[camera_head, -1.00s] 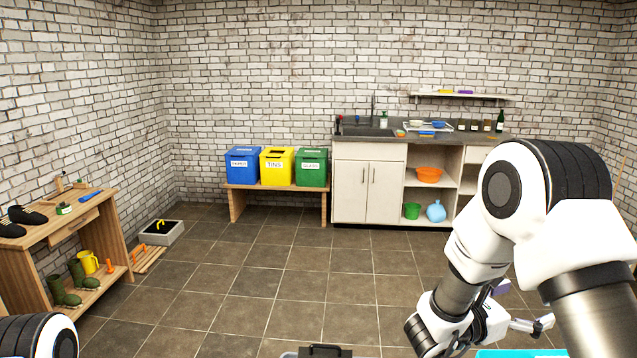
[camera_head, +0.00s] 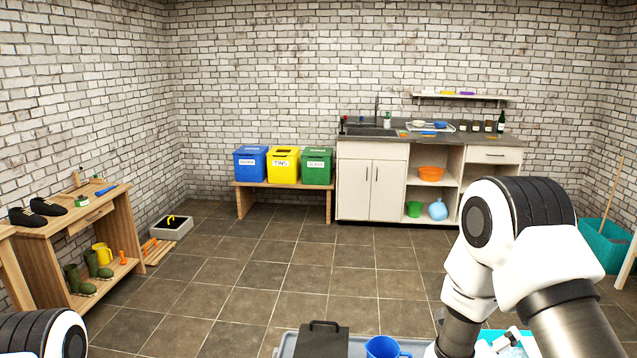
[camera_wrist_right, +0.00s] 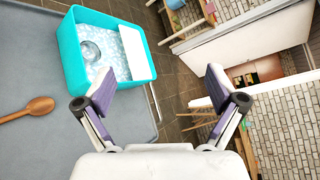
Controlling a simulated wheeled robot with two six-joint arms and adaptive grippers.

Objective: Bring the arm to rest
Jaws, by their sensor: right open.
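My right gripper (camera_wrist_right: 160,88) is open and empty in the right wrist view, its two fingers spread wide apart. In the head view my right arm (camera_head: 520,230) bends down at the right, and its lower end is mostly hidden or cut off by the bottom edge. In the head view my left arm (camera_head: 40,335) shows only as a joint in the bottom left corner. My left gripper is out of the picture.
A grey tray (camera_wrist_right: 40,75) holds a turquoise tub (camera_wrist_right: 72,62) with foam and a glass, and a wooden spoon (camera_wrist_right: 28,110). A black box (camera_head: 320,342) and blue mug (camera_head: 383,348) stand near me. Bins (camera_head: 283,165) and a sink unit (camera_head: 370,185) stand behind open floor.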

